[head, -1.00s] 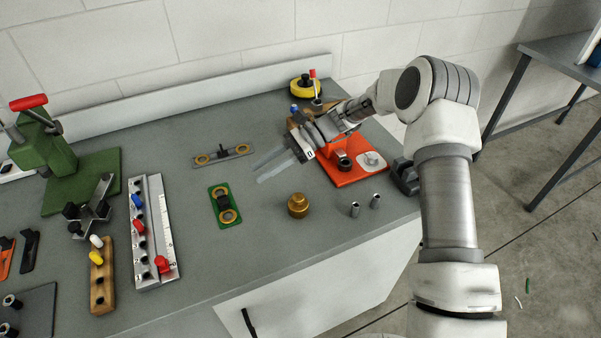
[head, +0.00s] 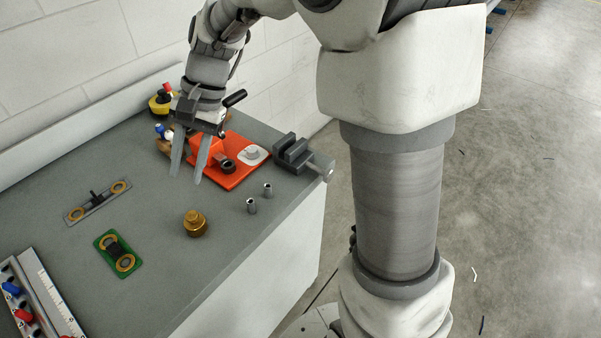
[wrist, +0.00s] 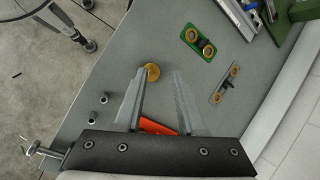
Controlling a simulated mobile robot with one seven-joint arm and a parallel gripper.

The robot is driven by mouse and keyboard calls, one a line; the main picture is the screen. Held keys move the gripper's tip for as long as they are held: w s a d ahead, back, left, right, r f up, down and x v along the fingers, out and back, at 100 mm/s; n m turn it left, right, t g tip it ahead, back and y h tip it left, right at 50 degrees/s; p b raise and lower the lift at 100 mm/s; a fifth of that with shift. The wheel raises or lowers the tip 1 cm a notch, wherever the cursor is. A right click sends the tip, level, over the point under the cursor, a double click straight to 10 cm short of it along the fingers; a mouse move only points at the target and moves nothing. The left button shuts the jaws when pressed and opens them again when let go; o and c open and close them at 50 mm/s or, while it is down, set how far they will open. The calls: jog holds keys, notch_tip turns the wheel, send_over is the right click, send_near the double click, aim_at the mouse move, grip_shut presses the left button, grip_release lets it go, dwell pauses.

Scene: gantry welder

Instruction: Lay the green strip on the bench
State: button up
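The green strip (head: 105,244) lies flat on the grey bench (head: 150,285), near its front edge. It carries two brass-coloured rings and a black knob in the middle. In the wrist view the green strip (wrist: 191,36) lies at the upper right, well ahead of the fingers. My gripper (head: 186,180) is open and empty, raised above the bench near the orange plate.
A grey strip with rings (head: 98,200) lies behind the green one. A brass knob (head: 195,223), two small metal cylinders (head: 252,206), an orange plate (head: 225,180) and a vise (head: 300,158) are to the right. A rack (head: 50,305) stands at lower left.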

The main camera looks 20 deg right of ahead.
jog(key=s+d+r+n+t+h, duration=0.2)
jog(key=s+d+r+n+t, duration=0.1)
jog(key=s+d, duration=0.4)
jog(key=s+d+r+n+t+h, duration=0.2)
jog(key=s+d+r+t+h, duration=0.1)
jog(key=s+d, duration=0.5)
jog(key=shift+s+r+n+t, duration=0.25)
jog(key=shift+s+n+t, duration=0.2)
jog(key=shift+t, duration=0.25)
